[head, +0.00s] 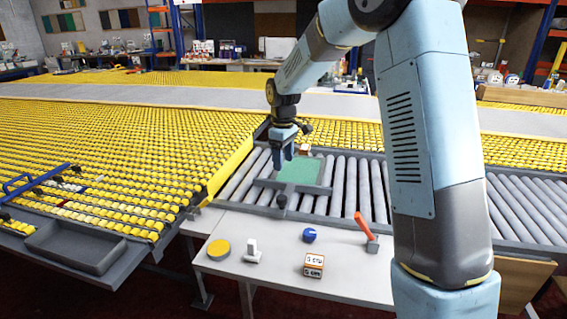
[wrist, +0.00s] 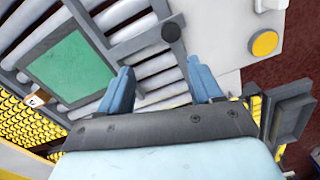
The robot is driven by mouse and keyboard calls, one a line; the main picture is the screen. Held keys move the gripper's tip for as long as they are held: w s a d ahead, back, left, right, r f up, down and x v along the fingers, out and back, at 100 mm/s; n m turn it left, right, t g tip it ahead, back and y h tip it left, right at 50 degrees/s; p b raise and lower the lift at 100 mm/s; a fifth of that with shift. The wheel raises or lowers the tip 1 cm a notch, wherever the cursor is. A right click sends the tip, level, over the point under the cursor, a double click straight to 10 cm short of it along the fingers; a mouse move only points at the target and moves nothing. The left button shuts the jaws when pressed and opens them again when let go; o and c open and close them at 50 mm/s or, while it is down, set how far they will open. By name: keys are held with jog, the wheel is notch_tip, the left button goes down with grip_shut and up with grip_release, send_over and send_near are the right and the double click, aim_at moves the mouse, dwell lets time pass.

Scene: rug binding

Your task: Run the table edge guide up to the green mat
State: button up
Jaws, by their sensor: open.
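The green mat (head: 300,171) lies flat on the grey rollers; it also shows at the left of the wrist view (wrist: 70,68). The table edge guide (head: 292,187) is a grey bar lying along the mat's near side. A short arm runs from the bar to a dark round knob (head: 281,202), which also shows in the wrist view (wrist: 171,33). The bar looks very close to the mat's edge; I cannot tell whether they touch. My gripper (head: 283,160) is open and empty above the rollers, over the mat's left side. Its two blue fingers (wrist: 162,78) show in the wrist view.
The front shelf holds a yellow disc (head: 219,249), a white part (head: 252,252), a blue knob (head: 309,235), an orange-handled tool (head: 367,231) and a labelled block (head: 314,265). A small block (head: 304,149) sits behind the mat. Yellow roller tables spread left.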

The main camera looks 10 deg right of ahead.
jog(key=shift+r, duration=0.5)
notch_tip(320, 180, up, 14)
jog(key=shift+f, duration=0.15)
dwell(0.7)
